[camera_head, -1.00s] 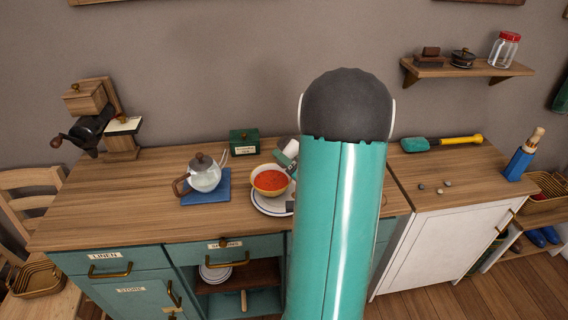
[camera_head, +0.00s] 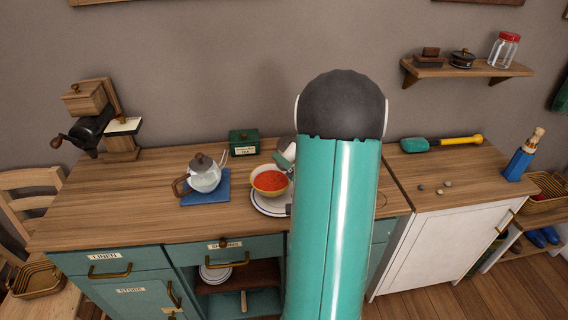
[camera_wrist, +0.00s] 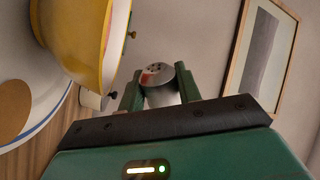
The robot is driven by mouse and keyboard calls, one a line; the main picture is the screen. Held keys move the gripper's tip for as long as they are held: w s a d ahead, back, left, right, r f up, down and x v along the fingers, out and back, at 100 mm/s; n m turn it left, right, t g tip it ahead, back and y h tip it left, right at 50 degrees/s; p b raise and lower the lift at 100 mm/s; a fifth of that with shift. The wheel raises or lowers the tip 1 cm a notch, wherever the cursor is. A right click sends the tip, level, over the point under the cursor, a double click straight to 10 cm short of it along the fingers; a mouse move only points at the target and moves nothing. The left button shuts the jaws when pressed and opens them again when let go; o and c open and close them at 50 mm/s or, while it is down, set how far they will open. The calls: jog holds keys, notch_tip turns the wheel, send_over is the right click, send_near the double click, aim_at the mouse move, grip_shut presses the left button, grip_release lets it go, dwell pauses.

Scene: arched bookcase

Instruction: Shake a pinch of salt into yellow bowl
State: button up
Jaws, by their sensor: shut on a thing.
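The yellow bowl (camera_head: 269,181) holds red contents and sits on a white plate with a blue rim (camera_head: 268,207) on the wooden counter. In the wrist view the bowl (camera_wrist: 88,55) is at the upper left, beside my gripper. My gripper (camera_wrist: 160,88) is shut on a shaker (camera_wrist: 158,74) with a grey, holed metal cap, held between the two green fingers. The cap faces the wrist camera's far side and appears close to the bowl's rim. In the head view my arm hides most of the gripper and the shaker. I cannot see any salt falling.
A green box (camera_head: 243,143) stands behind. A coffee grinder (camera_head: 92,122) is at far left. A teal-and-yellow utensil (camera_head: 440,144) and small pebbles lie on the right counter.

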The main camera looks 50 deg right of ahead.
notch_tip(320, 180, up, 2)
jog(key=shift+r, duration=0.1)
jog(key=shift+f, duration=1.6)
jog(key=shift+r, duration=1.55)
